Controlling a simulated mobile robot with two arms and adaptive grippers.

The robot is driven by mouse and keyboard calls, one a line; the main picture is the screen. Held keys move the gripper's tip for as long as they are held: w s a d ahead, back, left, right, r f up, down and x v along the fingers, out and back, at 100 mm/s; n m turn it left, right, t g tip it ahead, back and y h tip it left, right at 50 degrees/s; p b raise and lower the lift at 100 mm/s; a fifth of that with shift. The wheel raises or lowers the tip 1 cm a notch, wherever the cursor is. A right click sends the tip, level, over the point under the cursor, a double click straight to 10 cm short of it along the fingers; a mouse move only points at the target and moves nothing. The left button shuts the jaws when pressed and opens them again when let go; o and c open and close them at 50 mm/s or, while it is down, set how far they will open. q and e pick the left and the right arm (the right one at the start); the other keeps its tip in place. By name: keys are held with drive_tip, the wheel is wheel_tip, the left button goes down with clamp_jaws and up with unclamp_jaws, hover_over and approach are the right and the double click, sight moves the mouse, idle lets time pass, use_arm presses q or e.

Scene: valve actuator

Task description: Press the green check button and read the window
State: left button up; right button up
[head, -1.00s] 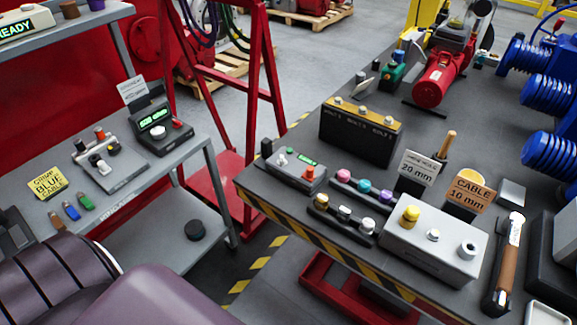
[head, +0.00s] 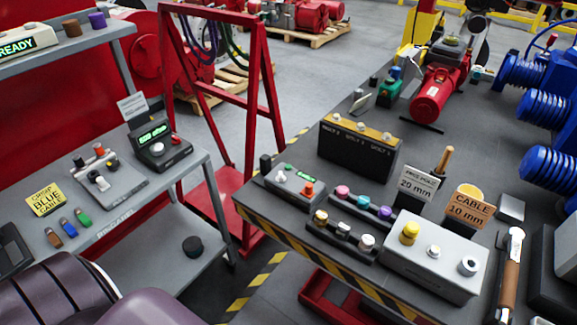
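A grey control box (head: 296,186) sits at the near left corner of the striped-edge bench. It carries a small green lit window (head: 305,174), a pale knob (head: 281,178) and an orange-red button (head: 309,189). The window's text is too small to read. A dark device (head: 160,150) on the left grey bench has a green lit display (head: 153,134), a white knob and a red button; its text is also unclear. I cannot make out which control is the green check button. Neither gripper shows; only a purple-grey arm part of mine fills the lower left.
The bench (head: 265,222) also holds a grey box with a yellow knob (head: 409,233), a row of coloured knobs (head: 364,202), a black three-post block (head: 358,145) and signs. A red frame (head: 205,85) stands between the benches. Coloured tags (head: 68,227) lie at left.

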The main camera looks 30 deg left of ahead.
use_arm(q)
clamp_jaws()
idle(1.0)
